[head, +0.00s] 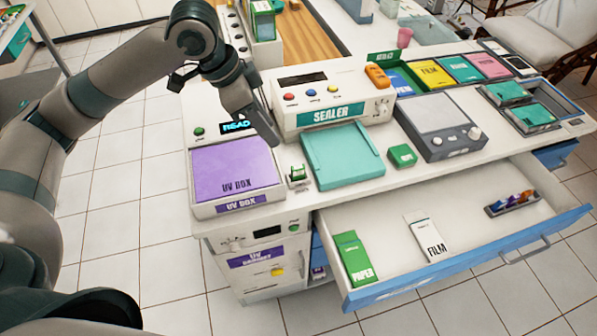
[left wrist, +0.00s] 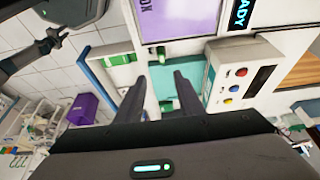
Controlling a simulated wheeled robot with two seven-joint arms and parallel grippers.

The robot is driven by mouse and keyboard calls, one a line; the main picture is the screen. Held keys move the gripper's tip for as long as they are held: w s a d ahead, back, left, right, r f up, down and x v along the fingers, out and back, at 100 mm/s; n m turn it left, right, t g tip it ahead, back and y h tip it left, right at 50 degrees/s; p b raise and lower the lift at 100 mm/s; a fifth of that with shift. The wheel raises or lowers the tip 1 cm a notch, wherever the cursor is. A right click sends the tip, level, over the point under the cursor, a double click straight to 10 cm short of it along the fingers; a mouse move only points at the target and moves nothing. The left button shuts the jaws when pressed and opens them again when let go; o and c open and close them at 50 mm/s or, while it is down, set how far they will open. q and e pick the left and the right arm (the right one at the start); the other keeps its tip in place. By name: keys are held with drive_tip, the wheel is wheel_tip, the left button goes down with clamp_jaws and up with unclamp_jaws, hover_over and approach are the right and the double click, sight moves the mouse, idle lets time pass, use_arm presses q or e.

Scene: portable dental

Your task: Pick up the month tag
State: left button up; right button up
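I cannot read any label that says month tag. A small green and white item (head: 297,175), its lettering too small to read, stands between the UV box (head: 236,172) and the teal tray (head: 365,155). It also shows in the left wrist view (left wrist: 160,54), beyond my fingertips. A small holder (head: 512,203) with purple and orange pieces lies in the open drawer. My left gripper (head: 275,140) is above the counter, between the UV box and the sealer (head: 330,100). Its two fingers are apart with nothing between them in the left wrist view (left wrist: 160,82).
The open drawer (head: 380,215) also holds a green paper box (head: 355,258) and a white film box (head: 429,238). A green block (head: 402,156) and a grey device (head: 438,125) stand on the counter. A dark claw-like part shows upper left in the left wrist view, possibly mine.

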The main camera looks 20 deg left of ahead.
use_arm(q)
drive_tip(key=p, duration=0.3)
approach(298, 166)
drive_tip(key=x, duration=0.5)
drive_tip(key=shift+s, duration=0.25)
drive_tip(key=shift+w+d+f+p, duration=0.2)
drive_tip(key=shift+f+p, duration=0.15)
drive_tip(key=shift+f, duration=0.2)
drive_tip(key=p+x, duration=0.1)
drive_tip(key=x, duration=0.2)
drive_tip(key=shift+w, duration=0.1)
drive_tip(key=shift+w+d+f, duration=0.1)
drive_tip(key=shift+f, duration=0.4)
